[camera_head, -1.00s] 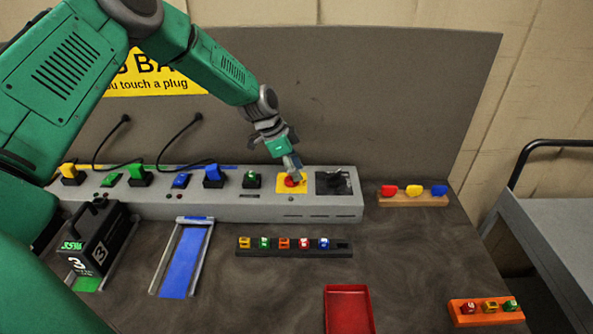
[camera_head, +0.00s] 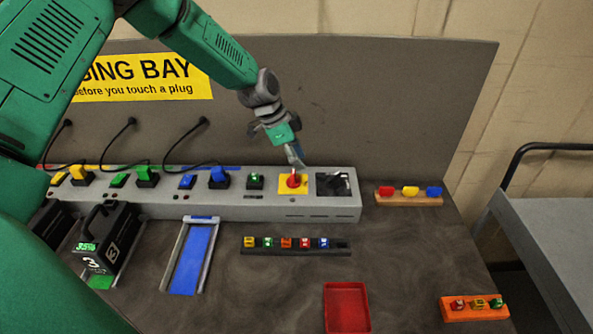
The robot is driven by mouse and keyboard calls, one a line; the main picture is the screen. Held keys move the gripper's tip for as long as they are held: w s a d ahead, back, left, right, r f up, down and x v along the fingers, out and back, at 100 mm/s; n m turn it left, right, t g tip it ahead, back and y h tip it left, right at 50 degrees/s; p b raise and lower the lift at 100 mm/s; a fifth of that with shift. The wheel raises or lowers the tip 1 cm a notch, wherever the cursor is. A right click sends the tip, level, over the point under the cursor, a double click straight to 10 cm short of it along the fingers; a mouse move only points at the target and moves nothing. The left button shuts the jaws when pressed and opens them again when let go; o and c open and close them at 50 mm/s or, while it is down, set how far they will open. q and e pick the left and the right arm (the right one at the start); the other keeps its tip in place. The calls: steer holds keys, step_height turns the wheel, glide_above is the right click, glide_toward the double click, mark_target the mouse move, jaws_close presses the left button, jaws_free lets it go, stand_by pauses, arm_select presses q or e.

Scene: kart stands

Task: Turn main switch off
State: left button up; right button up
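The main switch (camera_head: 293,182) appears to be the red rotary knob on a yellow plate (camera_head: 283,190), near the right end of the long grey power strip. The knob's raised grip points roughly away from me. My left gripper (camera_head: 297,160) comes in from the upper left and points down, its tips just above and behind the knob. The tips look close to the knob, but I cannot tell whether they touch it. The fingers are seen nearly edge-on, so their opening is unclear. My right gripper is out of view.
A black socket (camera_head: 334,185) sits right of the switch; a green-lit black unit (camera_head: 255,181) and coloured plugs with cables sit left. A battery (camera_head: 107,237), a blue-floored bay (camera_head: 190,262), a block rack (camera_head: 297,246) and a red tray (camera_head: 347,308) stand in front.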

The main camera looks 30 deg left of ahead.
arm_select(q)
step_height(320, 180, up, 7)
steer(key=s, duration=0.2)
steer(key=shift+s+d, duration=0.25)
steer(key=shift+d, duration=0.2)
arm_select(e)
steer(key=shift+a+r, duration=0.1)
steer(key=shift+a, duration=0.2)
arm_select(q)
steer(key=shift+d+r, duration=0.1)
steer(key=shift+d, duration=0.15)
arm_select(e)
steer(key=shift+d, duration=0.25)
arm_select(q)
steer(key=v, duration=1.1)
steer(key=shift+a+r, duration=0.2)
steer(key=shift+r, duration=0.15)
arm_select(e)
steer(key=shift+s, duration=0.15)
arm_select(q)
steer(key=shift+s, duration=0.15)
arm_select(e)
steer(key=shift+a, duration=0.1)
